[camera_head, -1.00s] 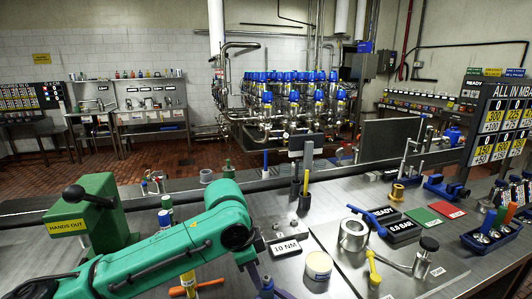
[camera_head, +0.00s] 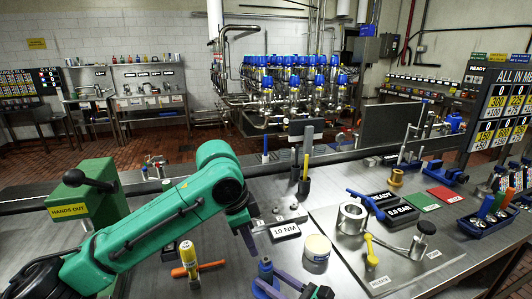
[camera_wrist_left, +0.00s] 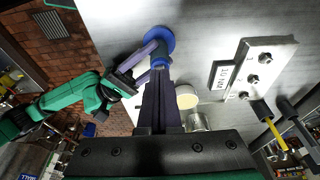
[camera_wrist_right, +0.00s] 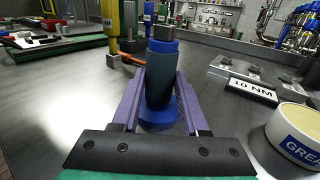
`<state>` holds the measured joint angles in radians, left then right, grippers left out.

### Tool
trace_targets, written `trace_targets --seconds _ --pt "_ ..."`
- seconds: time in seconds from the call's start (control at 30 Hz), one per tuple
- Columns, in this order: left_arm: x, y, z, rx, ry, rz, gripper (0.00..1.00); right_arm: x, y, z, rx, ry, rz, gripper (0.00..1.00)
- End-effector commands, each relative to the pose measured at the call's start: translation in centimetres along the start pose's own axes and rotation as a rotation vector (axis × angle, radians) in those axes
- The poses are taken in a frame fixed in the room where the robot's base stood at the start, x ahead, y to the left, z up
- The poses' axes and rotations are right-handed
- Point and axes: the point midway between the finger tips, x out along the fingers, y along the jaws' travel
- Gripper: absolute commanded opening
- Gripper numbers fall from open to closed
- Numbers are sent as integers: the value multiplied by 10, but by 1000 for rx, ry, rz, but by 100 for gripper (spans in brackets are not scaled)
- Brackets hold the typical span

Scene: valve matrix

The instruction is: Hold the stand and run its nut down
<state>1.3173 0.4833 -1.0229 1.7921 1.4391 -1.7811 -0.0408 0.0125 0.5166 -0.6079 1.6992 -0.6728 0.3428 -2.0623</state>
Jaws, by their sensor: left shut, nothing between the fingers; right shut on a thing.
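The stand (camera_head: 266,272) is a dark grip cylinder with a blue collar and a round blue foot, upright on the metal bench. My right gripper (camera_head: 283,282) is shut around its dark cylinder; the right wrist view shows the stand (camera_wrist_right: 160,82) between the purple fingers. A small dark piece (camera_wrist_right: 163,33) tops the blue collar; I cannot tell whether it is the nut. My left gripper (camera_head: 256,249) is shut and empty, pointing down above and beside the stand. In the left wrist view its closed fingers (camera_wrist_left: 158,100) partly overlap the view toward the stand (camera_wrist_left: 159,45).
A 10 NM block (camera_head: 285,231) with several studs stands behind the stand. A grease tin (camera_head: 317,248) is to the right. A metal plate (camera_head: 385,270) with valve parts is further right.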

Motion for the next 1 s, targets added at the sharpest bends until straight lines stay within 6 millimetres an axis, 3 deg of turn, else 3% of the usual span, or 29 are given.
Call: trace_targets --seconds 0.17,0.47,0.5,0.57,0.87,1.0 --pt "-19 0 -5 0 -1 0 0 0 0 0 1 0 -1 0" --pt "-20 0 -5 -1 -1 0 0 0 -1 0 1 1 -1 0" --pt "-20 0 -5 -1 -1 0 0 0 -1 0 1 1 -1 55" --pt "-20 0 -5 -1 -1 0 0 0 -1 0 1 1 -1 78" --pt "-20 0 -5 -1 -1 0 0 -1 -1 0 0 1 -1 79" --pt "-20 0 -5 -1 -1 -1 0 -15 0 -1 2 3 -2 79"
